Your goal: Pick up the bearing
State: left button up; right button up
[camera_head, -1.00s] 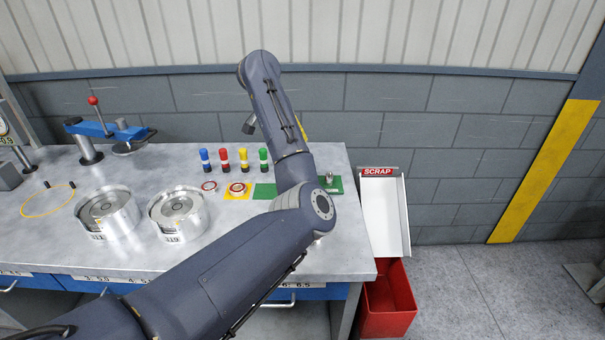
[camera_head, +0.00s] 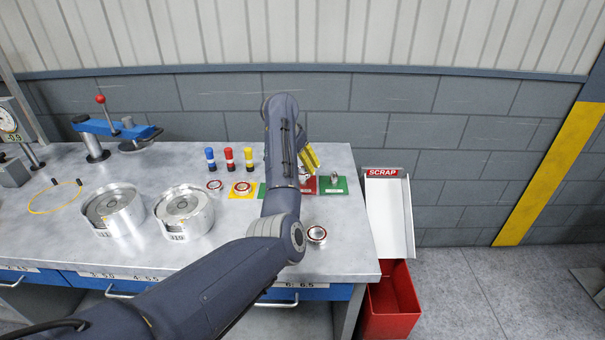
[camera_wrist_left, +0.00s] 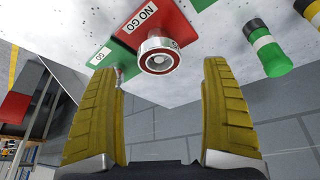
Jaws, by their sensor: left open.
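A metal bearing with a red ring (camera_wrist_left: 158,56) is on the red NO GO plate (camera_wrist_left: 143,20) in the left wrist view. The red plate (camera_head: 308,186) also shows beside my arm in the head view. My left gripper (camera_wrist_left: 161,70) is open and empty. Its yellow fingers lie to either side below the bearing in the wrist view, apart from it. In the head view my left gripper (camera_head: 310,157) is partly hidden behind my arm. Other red-ringed bearings lie on the bench front (camera_head: 317,234), on a yellow plate (camera_head: 242,188) and beside it (camera_head: 214,185).
A green GO plate (camera_head: 333,186) with a small metal post adjoins the red plate. Blue, red and yellow capped cylinders (camera_head: 229,159) stand left of my arm. Two metal housings (camera_head: 183,211) and a blue press (camera_head: 110,130) are further left. A red scrap bin (camera_head: 392,305) stands beyond the bench's right edge.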

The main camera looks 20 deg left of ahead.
aim_at(303, 172)
pick_arm(q)
jog(key=shift+x, duration=2.35)
jog(key=shift+s, duration=0.15)
jog(key=shift+c, duration=0.4)
jog(key=c, duration=1.6)
jog(key=shift+r, duration=0.1)
jog(key=shift+r, duration=0.1)
